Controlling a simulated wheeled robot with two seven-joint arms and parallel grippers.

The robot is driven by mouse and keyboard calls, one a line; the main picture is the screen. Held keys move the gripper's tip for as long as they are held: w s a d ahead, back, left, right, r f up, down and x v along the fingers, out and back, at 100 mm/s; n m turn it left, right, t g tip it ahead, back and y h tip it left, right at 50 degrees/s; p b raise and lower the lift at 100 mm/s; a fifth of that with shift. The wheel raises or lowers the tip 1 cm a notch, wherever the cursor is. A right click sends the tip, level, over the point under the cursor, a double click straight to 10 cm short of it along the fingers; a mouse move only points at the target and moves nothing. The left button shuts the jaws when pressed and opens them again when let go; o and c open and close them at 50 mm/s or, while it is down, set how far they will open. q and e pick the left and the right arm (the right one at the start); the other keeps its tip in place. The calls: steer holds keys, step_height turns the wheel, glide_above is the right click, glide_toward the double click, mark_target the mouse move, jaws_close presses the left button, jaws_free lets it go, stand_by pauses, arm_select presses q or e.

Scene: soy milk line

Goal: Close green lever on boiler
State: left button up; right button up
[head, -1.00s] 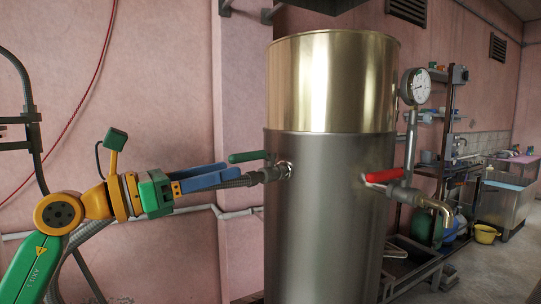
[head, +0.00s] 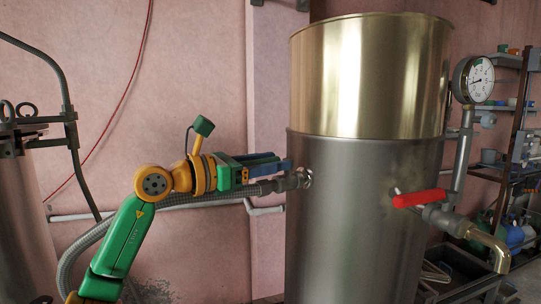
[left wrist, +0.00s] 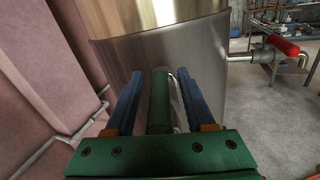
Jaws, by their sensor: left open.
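The boiler (head: 365,215) is a steel cylinder with a brass-coloured upper part, right of centre in the head view. My left gripper (head: 279,166) is at the boiler's left side, over the hose fitting. Its blue fingers are open. In the left wrist view, the green lever (left wrist: 159,103) lies lengthwise between the fingers of my left gripper (left wrist: 160,76), with narrow gaps on both sides. The fingers hide the lever in the head view. My right gripper is not in view.
A red lever (head: 419,198) and a tap (head: 488,248) are on the boiler's right side, below a pressure gauge (head: 474,80). A braided hose (head: 215,200) runs from the left fitting under my arm. A pink wall (head: 90,100) stands behind.

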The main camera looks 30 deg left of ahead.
arm_select(q)
steer(key=shift+s+a, duration=0.1)
steer(key=shift+s, duration=0.1)
steer(key=c, duration=0.4)
jaws_close()
stand_by(0.8)
